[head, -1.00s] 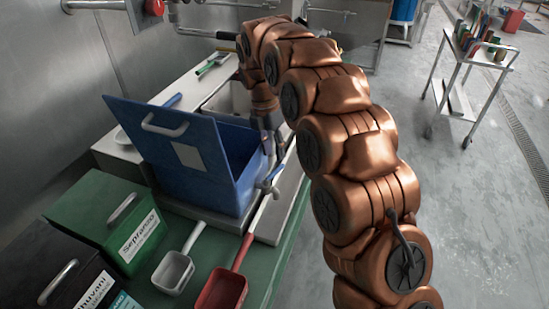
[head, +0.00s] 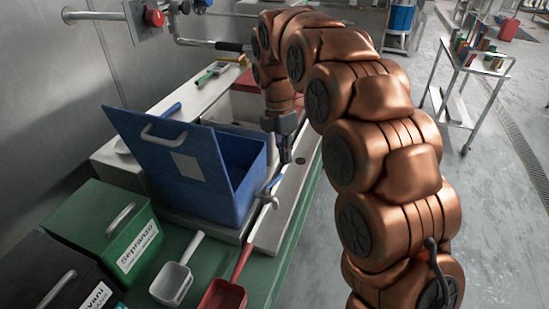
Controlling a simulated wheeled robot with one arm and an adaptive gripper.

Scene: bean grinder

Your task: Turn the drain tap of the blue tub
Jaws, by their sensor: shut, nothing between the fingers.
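The blue tub (head: 238,205) stands on the pale worktop with its blue lid (head: 165,150) tilted up and open. My gripper (head: 285,158) points down just behind and above the tap, to the right of the tub wall. Its fingers look closed and empty. It appears apart from the lever, though the gap is small and hard to judge. The inside bottom of the tub is hidden.
A white scoop (head: 175,280) and a red scoop (head: 222,297) lie in front of the tub. A green box (head: 100,228) labelled Sepranzo stands at the left front. The pale ledge (head: 292,190) right of the tap is bare. A book trolley (head: 475,65) stands far right.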

